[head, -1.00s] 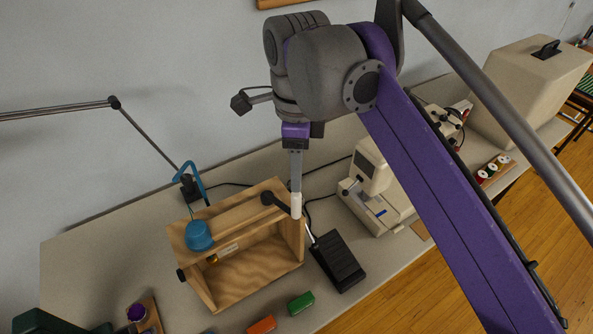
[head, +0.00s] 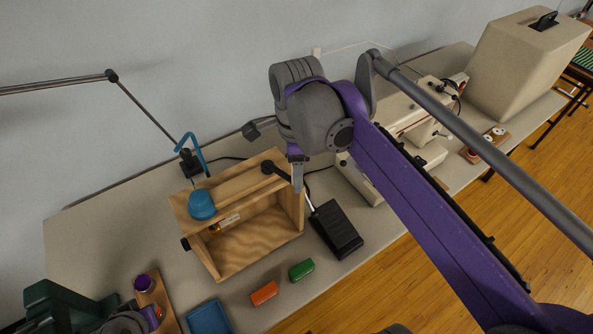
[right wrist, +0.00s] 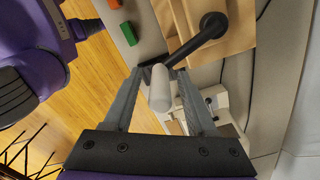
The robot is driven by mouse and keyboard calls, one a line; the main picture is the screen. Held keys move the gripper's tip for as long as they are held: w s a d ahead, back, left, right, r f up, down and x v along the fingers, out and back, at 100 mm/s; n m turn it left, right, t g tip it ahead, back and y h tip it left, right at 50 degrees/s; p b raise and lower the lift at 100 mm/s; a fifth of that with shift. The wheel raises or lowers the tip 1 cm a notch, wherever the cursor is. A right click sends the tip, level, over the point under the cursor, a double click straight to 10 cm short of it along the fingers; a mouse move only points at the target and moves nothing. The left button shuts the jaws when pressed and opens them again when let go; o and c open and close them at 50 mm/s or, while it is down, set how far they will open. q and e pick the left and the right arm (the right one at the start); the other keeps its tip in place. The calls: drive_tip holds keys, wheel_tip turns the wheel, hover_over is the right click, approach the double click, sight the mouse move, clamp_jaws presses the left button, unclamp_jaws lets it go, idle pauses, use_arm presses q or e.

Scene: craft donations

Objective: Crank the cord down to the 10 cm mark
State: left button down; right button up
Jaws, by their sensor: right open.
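A wooden box frame (head: 252,250) stands on the table with a black crank arm (head: 275,170) at its upper right. The crank's white handle (right wrist: 160,92) shows in the right wrist view, with the black arm (right wrist: 203,35) leading to the wood. My right gripper (right wrist: 162,72) is open, with one finger on each side of the handle. I cannot make out the cord.
Green (head: 301,269) and orange (head: 264,293) blocks lie in front. A sewing machine (head: 410,120) stands behind my right arm.

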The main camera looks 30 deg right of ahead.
drive_tip(key=shift+f, duration=0.1)
clamp_jaws()
idle(1.4)
